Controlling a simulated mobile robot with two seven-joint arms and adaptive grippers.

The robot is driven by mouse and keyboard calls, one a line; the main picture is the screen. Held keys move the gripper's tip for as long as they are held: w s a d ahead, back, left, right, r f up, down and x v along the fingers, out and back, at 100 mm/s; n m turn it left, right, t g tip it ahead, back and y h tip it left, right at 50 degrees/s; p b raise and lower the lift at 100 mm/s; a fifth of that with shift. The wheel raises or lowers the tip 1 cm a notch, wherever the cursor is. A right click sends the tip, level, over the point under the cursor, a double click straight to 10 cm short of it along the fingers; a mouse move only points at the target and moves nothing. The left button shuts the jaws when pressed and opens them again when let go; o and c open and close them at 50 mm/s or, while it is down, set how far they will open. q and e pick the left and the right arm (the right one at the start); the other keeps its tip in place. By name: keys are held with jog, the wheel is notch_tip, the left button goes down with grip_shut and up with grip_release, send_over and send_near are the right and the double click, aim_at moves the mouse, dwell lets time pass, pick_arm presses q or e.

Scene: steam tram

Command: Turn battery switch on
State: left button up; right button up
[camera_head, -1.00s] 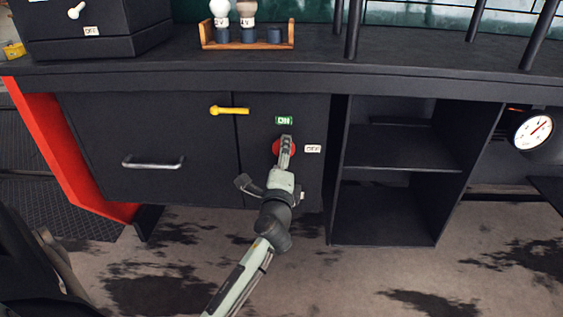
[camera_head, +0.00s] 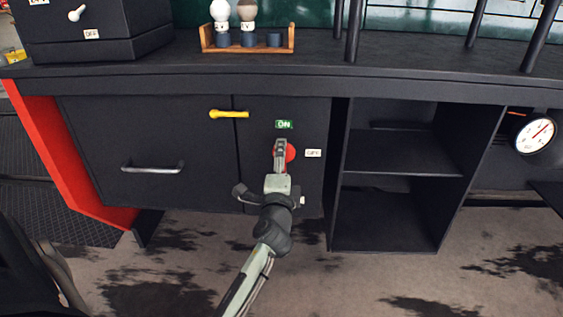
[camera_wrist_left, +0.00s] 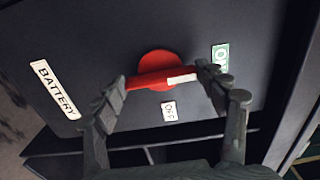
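The battery switch is a red round knob with a bar handle, seen in the left wrist view (camera_wrist_left: 154,62) on a dark panel. It shows partly behind my gripper in the head view (camera_head: 291,153). The handle's white mark points toward the green ON label (camera_wrist_left: 220,56), not the white OFF label (camera_wrist_left: 168,111). My left gripper (camera_wrist_left: 164,80) has one finger at each end of the handle, seemingly touching both. In the head view my left gripper (camera_head: 280,157) covers the knob's left part. My right gripper is not in view.
A BATTERY label (camera_wrist_left: 55,89) is on the panel. A yellow latch (camera_head: 229,114) and a drawer handle (camera_head: 152,168) stick out left of the knob. Open shelves (camera_head: 401,151) stand to the right. Above, the counter (camera_head: 320,68) carries a bulb rack (camera_head: 248,49).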

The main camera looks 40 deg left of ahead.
pick_arm(q)
jog(key=o, duration=0.5)
jog(key=shift+c, duration=0.2)
notch_tip(320, 180, up, 10)
jog(key=shift+r, duration=0.1)
dwell(0.3)
jog(key=v, duration=0.9)
dwell(0.6)
